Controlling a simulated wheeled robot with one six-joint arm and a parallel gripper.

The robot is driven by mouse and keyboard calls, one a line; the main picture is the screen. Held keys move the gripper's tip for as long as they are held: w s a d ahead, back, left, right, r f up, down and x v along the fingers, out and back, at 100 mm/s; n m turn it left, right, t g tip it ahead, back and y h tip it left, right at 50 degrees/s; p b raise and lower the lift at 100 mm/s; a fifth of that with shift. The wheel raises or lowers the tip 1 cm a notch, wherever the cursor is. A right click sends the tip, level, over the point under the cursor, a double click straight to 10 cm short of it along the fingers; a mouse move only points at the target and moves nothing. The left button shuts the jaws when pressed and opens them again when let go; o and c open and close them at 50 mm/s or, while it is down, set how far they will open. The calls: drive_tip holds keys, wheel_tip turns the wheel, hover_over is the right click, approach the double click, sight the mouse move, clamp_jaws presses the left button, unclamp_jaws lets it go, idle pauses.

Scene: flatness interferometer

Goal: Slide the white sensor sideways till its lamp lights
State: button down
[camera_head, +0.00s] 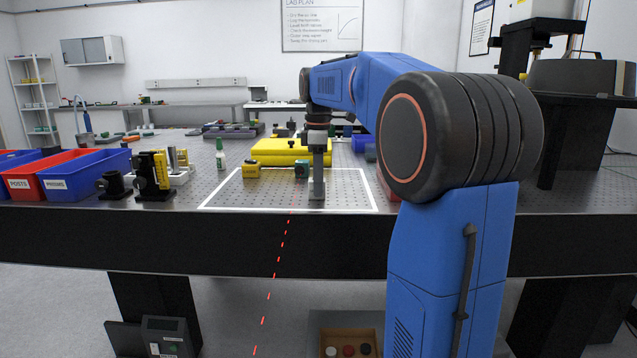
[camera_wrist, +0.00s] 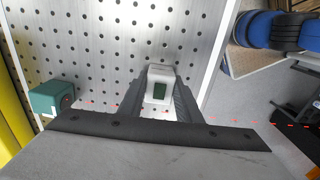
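The white sensor (camera_wrist: 160,71) stands between the two fingers of my gripper (camera_wrist: 159,98) in the wrist view. Both fingers appear to press against its sides. A dark green window shows on the sensor, and no bright lamp is visible. A red dash lies at the sensor's near end. In the head view my gripper (camera_head: 317,180) is down at the perforated board, and I cannot clearly make out the sensor there. A teal box (camera_wrist: 52,99) with a dark round opening stands left of the sensor in the wrist view. It also shows in the head view (camera_head: 301,170), left of my gripper.
A dashed red beam (camera_head: 276,262) runs from the board toward the front. A yellow box (camera_head: 251,171) stands left of the teal box, and a larger yellow block (camera_head: 292,150) lies behind. The white-outlined board (camera_head: 345,195) is largely clear. Bins (camera_head: 75,180) stand at far left.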

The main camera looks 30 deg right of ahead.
drive_tip(key=shift+a, duration=0.1)
drive_tip(key=shift+w+a, duration=0.55)
drive_tip(key=shift+a, duration=0.25)
drive_tip(key=shift+w+a, duration=0.6)
drive_tip(key=shift+a, duration=0.25)
drive_tip(key=shift+w+a, duration=0.55)
drive_tip(key=shift+a, duration=0.25)
drive_tip(key=c, duration=1.2)
unclamp_jaws()
wheel_tip(320, 180, up, 17)
drive_tip(key=shift+r, duration=0.2)
